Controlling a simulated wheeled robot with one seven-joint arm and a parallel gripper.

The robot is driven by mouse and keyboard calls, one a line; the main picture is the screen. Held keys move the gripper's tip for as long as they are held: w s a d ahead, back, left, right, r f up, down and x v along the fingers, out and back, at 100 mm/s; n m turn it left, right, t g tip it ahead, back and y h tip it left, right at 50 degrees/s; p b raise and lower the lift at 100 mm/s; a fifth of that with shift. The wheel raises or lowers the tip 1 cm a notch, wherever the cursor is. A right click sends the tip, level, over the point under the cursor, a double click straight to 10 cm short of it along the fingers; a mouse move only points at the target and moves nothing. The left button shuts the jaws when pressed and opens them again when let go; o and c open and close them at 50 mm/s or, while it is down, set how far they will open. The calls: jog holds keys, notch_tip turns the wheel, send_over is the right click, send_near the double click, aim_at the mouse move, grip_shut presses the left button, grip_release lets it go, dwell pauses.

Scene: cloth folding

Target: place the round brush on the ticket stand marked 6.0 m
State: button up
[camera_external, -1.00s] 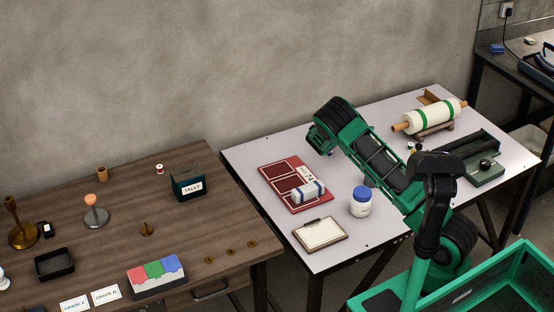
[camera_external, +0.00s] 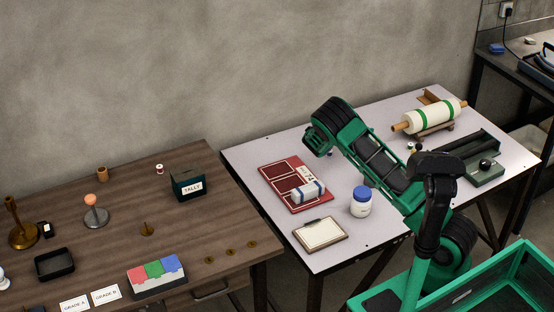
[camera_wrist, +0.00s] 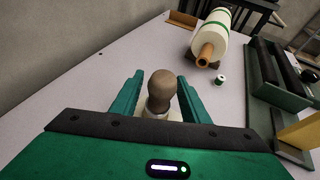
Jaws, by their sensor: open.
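A brown rounded knob (camera_wrist: 162,86) on a pale collar stands between my gripper's fingers in the wrist view. It looks like the handle of the round brush; bristles are not visible. My gripper (camera_wrist: 159,78) is open, with one green finger on each side of the knob and gaps visible between. In the external view my gripper end (camera_external: 322,142) is low over the far side of the pale table, and my arm largely hides what is under it. I cannot make out a ticket stand marked 6.0 m in either view.
The pale table (camera_external: 250,156) holds a red board (camera_external: 279,173), a white-and-blue jar (camera_external: 361,202), a clipboard (camera_external: 320,235) and a green-banded roller (camera_external: 430,117). The dark brown table (camera_external: 190,228) at left carries a tally box (camera_external: 188,184), several small stands and grade cards (camera_external: 106,295).

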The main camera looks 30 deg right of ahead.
jog(key=v, duration=0.9)
jog(key=shift+s+a+r, duration=0.15)
jog(key=shift+a+r, duration=0.05)
jog(key=shift+a, duration=0.1)
jog(key=s+d+r+m+g+y, duration=0.1)
jog(key=s+d+r+m, duration=0.2)
jog(key=d+r+m, duration=0.6)
jog(key=s+d+m+g+y, duration=0.3)
jog(key=s+m, duration=0.3)
jog(key=s, duration=0.6)
jog(key=s+a+r+m+y, duration=0.1)
jog(key=s+a+m+y, duration=0.2)
jog(key=s, duration=0.9)
jog(key=s+a+r+m+y, duration=0.1)
jog(key=s+a+m+y, duration=0.2)
jog(key=s, duration=1)
jog(key=s+a+r+m+g+y, duration=0.1)
jog(key=s+a+m+y, duration=0.1)
jog(key=s+a+m, duration=0.6)
jog(key=s+a, duration=0.1)
jog(key=s, duration=0.3)
jog(key=shift+s+r+y, duration=0.2)
jog(key=shift+s+y, duration=0.05)
jog(key=shift+y, duration=0.15)
jog(key=shift+a, duration=0.15)
